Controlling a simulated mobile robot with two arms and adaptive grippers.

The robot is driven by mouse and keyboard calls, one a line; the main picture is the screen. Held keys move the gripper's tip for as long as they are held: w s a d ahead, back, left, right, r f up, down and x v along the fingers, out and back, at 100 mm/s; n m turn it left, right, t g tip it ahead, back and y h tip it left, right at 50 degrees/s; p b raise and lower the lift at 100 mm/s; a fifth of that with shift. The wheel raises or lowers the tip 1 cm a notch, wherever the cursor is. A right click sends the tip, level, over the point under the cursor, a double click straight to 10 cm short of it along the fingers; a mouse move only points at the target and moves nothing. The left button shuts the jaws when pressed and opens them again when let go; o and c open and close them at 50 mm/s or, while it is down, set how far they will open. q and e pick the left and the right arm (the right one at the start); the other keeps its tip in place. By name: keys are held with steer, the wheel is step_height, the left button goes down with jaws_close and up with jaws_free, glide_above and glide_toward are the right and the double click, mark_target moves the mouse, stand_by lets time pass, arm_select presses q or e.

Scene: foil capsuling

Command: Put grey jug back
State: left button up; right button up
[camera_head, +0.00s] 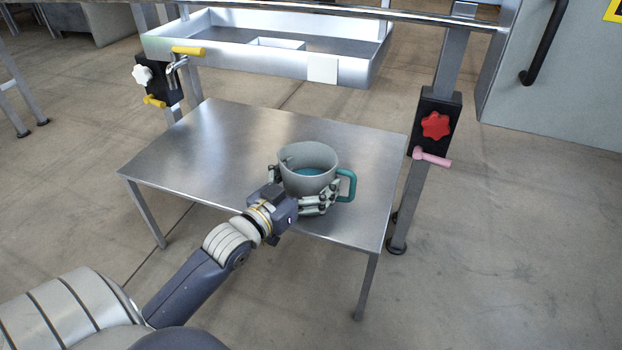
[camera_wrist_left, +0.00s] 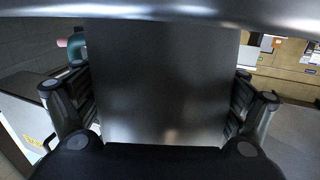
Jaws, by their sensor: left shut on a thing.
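The grey jug (camera_head: 308,158) with a teal handle (camera_head: 347,185) is upright at the right front part of the steel table (camera_head: 190,150). Its inside shows teal. My left gripper (camera_head: 302,200) is around the jug's body, its fingers on either side, shut on it. In the left wrist view the jug's grey wall (camera_wrist_left: 165,80) fills the middle between the fingers, with part of the teal handle (camera_wrist_left: 77,44) at upper left. I cannot tell whether the jug's base touches the table. My right gripper is not in view.
A metal tray (camera_head: 350,72) on a frame stands behind the table. A post with a red star knob (camera_head: 435,125) and pink lever (camera_head: 432,158) is close on the right. A white knob (camera_head: 142,76) and yellow levers are at left. The table's left half is clear.

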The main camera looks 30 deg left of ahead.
arm_select(q)
steer(key=o, duration=1)
steer(key=shift+f, duration=0.1)
